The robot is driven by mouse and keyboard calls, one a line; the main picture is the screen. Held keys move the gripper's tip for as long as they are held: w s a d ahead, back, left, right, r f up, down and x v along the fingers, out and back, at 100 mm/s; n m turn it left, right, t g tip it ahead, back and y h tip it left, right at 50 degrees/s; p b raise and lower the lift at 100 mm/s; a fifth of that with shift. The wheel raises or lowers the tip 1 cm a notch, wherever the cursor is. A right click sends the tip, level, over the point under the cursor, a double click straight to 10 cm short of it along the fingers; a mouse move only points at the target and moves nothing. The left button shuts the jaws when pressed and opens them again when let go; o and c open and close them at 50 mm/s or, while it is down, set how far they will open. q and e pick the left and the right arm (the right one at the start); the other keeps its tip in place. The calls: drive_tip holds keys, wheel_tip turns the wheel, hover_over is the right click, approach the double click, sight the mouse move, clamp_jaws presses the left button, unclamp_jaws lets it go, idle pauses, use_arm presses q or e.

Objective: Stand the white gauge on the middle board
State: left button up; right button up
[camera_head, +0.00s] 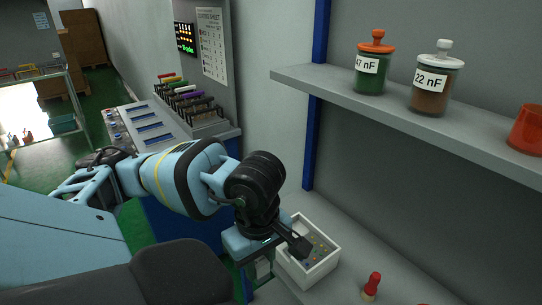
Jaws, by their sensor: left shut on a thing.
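My left gripper (280,243) is at lower centre, at the end of my blue and black arm, beside a white open bin. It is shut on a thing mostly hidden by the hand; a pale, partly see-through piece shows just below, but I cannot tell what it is. I cannot make out the white gauge for certain. A grey shelf board (400,122) runs across the upper right, above and to the right of the gripper. A lower board (335,292) lies under the bin. I cannot tell which counts as the middle one. My right gripper is out of view.
On the upper board stand a green "47 nF" jar (371,66), a brown "22 nF" jar (435,82) and an orange-red vessel (527,130). The white bin (327,265) holds small pieces. A red-topped item (372,284) stands right of it. A blue post (317,110) rises behind.

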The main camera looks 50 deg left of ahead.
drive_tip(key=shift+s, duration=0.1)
use_arm(q)
drive_tip(key=s+d+f+m, duration=0.1)
drive_tip(key=d+f+m, duration=0.15)
drive_tip(key=d, duration=0.35)
drive_tip(key=s+d+f+m+p, duration=0.1)
drive_tip(key=d+m, duration=0.3)
drive_tip(key=d, duration=0.1)
drive_tip(key=s+d+f+m, duration=0.1)
drive_tip(key=d+f+m, duration=0.15)
drive_tip(key=d, duration=0.35)
drive_tip(key=w+a, duration=0.2)
drive_tip(key=w, duration=0.2)
drive_tip(key=w+a, duration=0.2)
drive_tip(key=w, duration=0.3)
drive_tip(key=w+a+f+p, duration=0.1)
drive_tip(key=w+a, duration=0.1)
drive_tip(key=w, duration=0.2)
drive_tip(key=shift+w, duration=0.4)
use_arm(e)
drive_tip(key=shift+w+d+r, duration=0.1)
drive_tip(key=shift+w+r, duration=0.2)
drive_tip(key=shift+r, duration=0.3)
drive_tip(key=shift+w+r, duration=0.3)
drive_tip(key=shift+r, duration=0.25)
use_arm(q)
drive_tip(key=shift+a, duration=0.1)
